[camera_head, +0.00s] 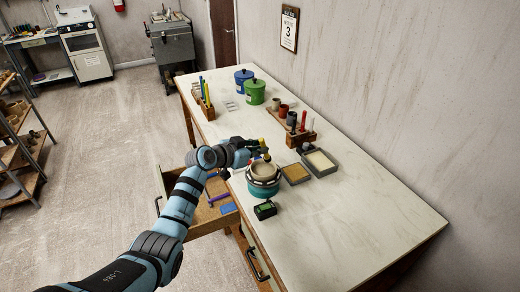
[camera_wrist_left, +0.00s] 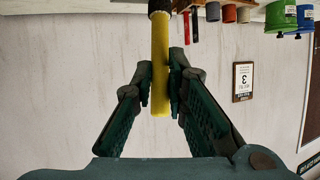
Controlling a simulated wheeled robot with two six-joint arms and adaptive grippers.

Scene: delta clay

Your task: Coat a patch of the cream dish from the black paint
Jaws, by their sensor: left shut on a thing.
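The cream dish (camera_head: 263,170) sits on a teal round stand near the left edge of the table. A dark paint pot (camera_head: 291,118) stands at the back, nearest the tool rack; it also shows in the left wrist view (camera_wrist_left: 212,11). My left gripper (camera_head: 258,151) is shut on a yellow-handled brush (camera_wrist_left: 160,65), just above and behind the dish. The brush's dark upper part leaves the top of the wrist view, so its tip is hidden there. The dish's inside and the paint in the pot are too small to make out. My right gripper is not in view.
A red pot (camera_head: 283,110) and a grey-brown pot (camera_head: 275,103) stand beside the dark one. Near the dish are a tan tray (camera_head: 295,173), a pale tray (camera_head: 320,162) and a small green-screened device (camera_head: 265,210). An open drawer (camera_head: 212,222) juts out left. The table's right end is clear.

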